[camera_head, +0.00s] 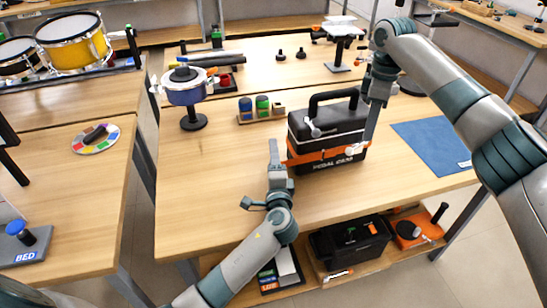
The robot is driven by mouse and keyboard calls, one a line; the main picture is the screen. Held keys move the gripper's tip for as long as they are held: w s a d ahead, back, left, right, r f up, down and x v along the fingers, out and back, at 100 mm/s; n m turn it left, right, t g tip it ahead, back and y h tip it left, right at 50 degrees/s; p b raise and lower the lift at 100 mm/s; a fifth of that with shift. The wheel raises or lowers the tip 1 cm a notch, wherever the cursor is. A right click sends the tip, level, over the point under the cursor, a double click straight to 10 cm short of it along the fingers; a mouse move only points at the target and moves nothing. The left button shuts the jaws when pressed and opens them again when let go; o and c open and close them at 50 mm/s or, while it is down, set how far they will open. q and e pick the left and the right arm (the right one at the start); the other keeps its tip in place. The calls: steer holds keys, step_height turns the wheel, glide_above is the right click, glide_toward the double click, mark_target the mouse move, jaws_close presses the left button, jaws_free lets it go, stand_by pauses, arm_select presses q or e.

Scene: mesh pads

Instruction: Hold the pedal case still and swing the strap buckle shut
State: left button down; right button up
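The black pedal case (314,118) stands upright on the wooden table, its handle raised and "PEDAL CASE" lettered on its front. An orange strap (318,155) runs across the front. A small pale metal piece, likely the strap buckle (354,149), shows at the strap's right end; its exact angle is too small to tell. My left gripper (274,148) is upright just left of the case, close to its left side; contact is unclear. My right gripper (371,125) points down beside the case's right side, close to the buckle. The finger gaps of both grippers are unclear.
A blue mat (436,144) lies right of the case. A wooden block with coloured jars (262,110) and a purple drum on a stand (186,92) are left. A lower shelf holds a black bin (350,244).

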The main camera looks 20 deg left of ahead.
arm_select(q)
steer(key=shift+f, duration=0.3)
arm_select(e)
steer(key=shift+r, duration=2.1)
arm_select(q)
steer(key=c, duration=0.7)
jaws_free()
steer(key=shift+r, duration=0.15)
steer(key=shift+c, duration=0.2)
steer(key=shift+o, duration=0.9)
steer(key=shift+w, duration=0.1)
arm_select(e)
steer(key=shift+w+f, duration=0.1)
steer(key=shift+w, duration=0.05)
arm_select(q)
steer(key=v, duration=1.2)
steer(key=shift+d, duration=0.1)
